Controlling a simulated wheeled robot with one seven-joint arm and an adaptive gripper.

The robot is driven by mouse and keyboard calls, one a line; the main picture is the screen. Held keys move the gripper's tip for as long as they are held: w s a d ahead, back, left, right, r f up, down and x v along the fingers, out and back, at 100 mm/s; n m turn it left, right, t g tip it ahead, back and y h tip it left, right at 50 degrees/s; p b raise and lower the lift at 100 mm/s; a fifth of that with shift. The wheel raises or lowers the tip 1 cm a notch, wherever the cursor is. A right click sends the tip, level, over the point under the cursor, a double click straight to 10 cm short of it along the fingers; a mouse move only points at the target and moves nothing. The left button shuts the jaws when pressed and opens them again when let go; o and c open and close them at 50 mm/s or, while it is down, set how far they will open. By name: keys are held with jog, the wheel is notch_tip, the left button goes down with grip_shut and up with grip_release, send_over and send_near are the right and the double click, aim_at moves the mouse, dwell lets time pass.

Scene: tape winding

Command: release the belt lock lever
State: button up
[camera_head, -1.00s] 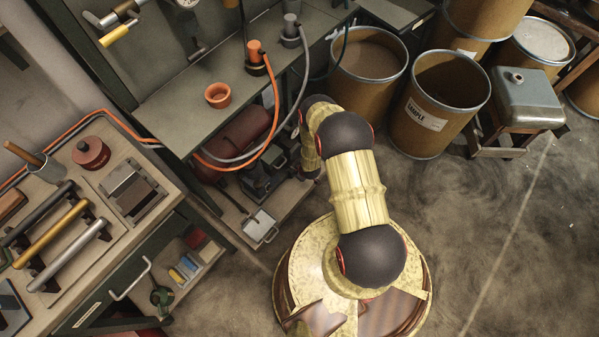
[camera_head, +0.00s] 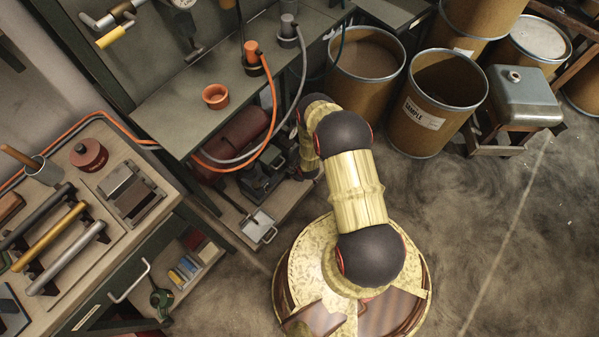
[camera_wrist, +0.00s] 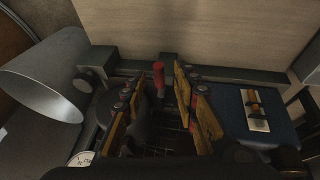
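A small red-handled lever (camera_wrist: 158,76) stands upright in the wrist view, beyond and roughly between my fingertips. I take it for the belt lock lever. My gripper (camera_wrist: 157,86) has yellow, worn-looking fingers spread apart, with an empty gap between them. The lever looks a little past the fingertips; I cannot tell whether anything touches. The dark base of the lever is hard to make out in the shadow. In the head view my arm hides the gripper and the lever.
The head view shows a bench (camera_head: 190,115) with orange and grey hoses, and brown drums (camera_head: 437,105) at right.

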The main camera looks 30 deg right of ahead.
jog(key=v, duration=1.1)
jog(key=shift+r, duration=0.2)
jog(key=shift+s, duration=0.1)
